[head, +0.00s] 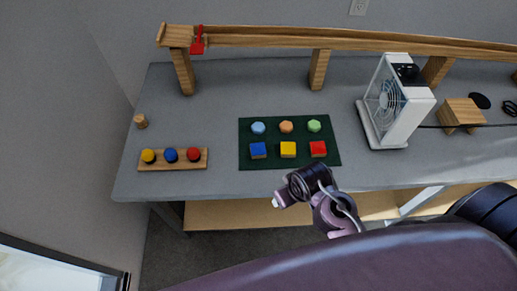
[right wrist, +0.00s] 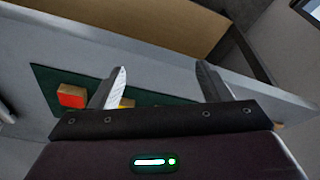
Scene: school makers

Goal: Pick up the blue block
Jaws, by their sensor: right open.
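The blue block (head: 258,150) sits on a dark green mat (head: 270,126) on the grey table, at the left of the mat's front row, in the head view. Next to it are a yellow block (head: 288,149) and a red block (head: 318,149). My right gripper (head: 281,199) is in front of the table's front edge, apart from the blocks. In the right wrist view its two fingers (right wrist: 160,85) are spread and empty. That view shows the red block (right wrist: 71,96) and part of the yellow one; the blue block is not visible there. My left gripper is not in view.
Behind the blocks lie blue, orange and green pieces (head: 286,127). A wooden strip (head: 173,166) with yellow, blue and red balls lies left of the mat. A white fan-like device (head: 392,100) stands to the right. A raised wooden rail (head: 350,38) runs along the back.

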